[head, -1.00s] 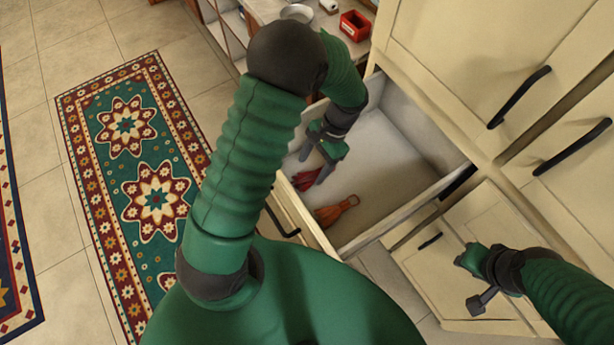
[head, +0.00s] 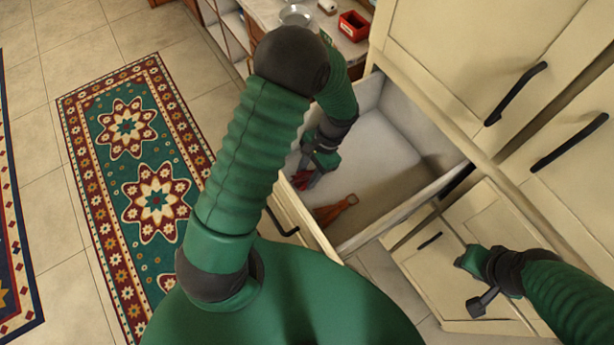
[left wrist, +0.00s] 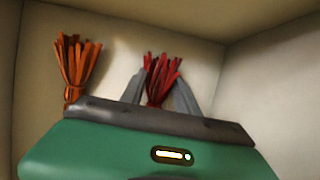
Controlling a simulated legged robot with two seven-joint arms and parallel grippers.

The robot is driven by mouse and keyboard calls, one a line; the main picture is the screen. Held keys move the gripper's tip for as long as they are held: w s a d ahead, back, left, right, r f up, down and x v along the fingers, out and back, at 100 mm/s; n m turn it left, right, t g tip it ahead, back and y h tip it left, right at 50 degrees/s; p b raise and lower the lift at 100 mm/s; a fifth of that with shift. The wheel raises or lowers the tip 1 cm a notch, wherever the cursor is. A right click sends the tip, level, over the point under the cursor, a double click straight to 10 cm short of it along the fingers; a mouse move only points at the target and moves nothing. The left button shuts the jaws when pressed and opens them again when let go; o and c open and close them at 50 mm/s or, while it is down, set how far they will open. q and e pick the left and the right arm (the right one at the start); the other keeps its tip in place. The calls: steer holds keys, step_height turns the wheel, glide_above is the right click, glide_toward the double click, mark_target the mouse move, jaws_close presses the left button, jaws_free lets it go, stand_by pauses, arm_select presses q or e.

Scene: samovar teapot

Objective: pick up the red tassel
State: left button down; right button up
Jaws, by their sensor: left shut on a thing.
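The red tassel (head: 301,181) lies in the open drawer, near its left side, partly hidden by my left gripper (head: 308,176). In the left wrist view, the red tassel (left wrist: 161,78) is between the two grey fingers of my left gripper (left wrist: 162,90), with its strands fanning out above them. The left gripper is shut on it. My right gripper (head: 468,260) hangs in front of the lower cabinet doors, away from the tassel; its fingers do not show clearly.
An orange tassel (head: 336,211) lies in the drawer (head: 402,213) near its front; it also shows in the left wrist view (left wrist: 77,65). The drawer walls stand close around the left gripper. A red box (head: 354,26) sits on the counter behind.

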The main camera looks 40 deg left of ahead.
mark_target(308, 175)
arm_select(q)
step_height(308, 175, up, 10)
steer(key=p, duration=0.1)
stand_by(0.4)
stand_by(0.9)
